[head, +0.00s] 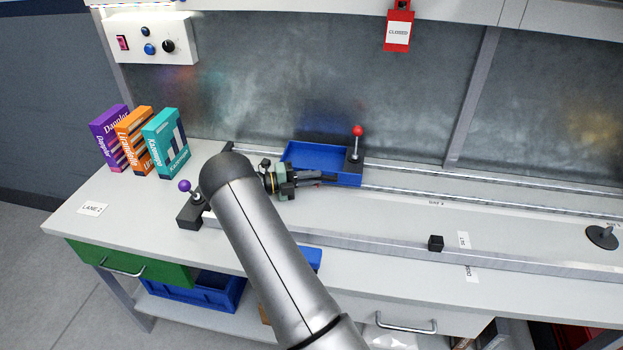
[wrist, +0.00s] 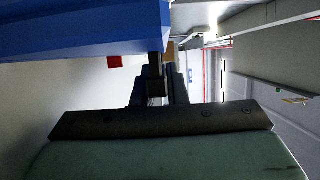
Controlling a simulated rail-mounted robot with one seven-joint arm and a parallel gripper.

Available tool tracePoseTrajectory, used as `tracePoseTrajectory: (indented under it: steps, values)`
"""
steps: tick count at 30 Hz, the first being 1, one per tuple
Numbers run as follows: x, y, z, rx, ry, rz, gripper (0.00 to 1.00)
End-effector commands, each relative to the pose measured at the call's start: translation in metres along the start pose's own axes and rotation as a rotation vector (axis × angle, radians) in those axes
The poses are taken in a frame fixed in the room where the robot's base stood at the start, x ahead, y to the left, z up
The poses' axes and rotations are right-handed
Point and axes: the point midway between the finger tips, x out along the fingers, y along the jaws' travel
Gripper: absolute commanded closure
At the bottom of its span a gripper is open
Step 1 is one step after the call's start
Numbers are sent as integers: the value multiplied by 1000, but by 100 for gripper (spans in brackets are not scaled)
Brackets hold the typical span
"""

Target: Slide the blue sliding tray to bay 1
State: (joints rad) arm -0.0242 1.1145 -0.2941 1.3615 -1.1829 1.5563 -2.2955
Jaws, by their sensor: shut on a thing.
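The blue sliding tray (head: 318,152) sits on the rails toward the back of the worktop, left of the middle. Its blue side fills the upper left of the wrist view (wrist: 80,30). My gripper (head: 330,180) is at the tray's front side, with its fingers pointing right. In the wrist view, the fingers (wrist: 157,90) are shut on a dark part beside the tray, which looks like its handle. The exact contact is partly hidden. A bay label (head: 436,202) lies in front of the rails, its number too small to read surely. No bay 1 label is readable.
A red-knobbed lever (head: 357,142) stands at the tray's right end. A purple-knobbed lever (head: 188,199) stands at the front left. The rails (head: 480,205) look clear to the right. A small black block (head: 435,243) sits on the front bar. Several boxes (head: 136,140) stand at left.

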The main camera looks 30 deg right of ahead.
Motion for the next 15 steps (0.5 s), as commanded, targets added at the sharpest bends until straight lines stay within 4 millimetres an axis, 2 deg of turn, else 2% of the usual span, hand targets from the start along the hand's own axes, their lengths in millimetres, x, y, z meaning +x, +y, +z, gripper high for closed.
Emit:
tracePoseTrajectory:
  steps: [4,5,7,15]
  values:
    - [0,0,-1,0,2,1,100]
    - [0,0,-1,0,2,1,85]
    - [0,0,-1,0,2,1,65]
    - [1,0,0,0,1,0,65]
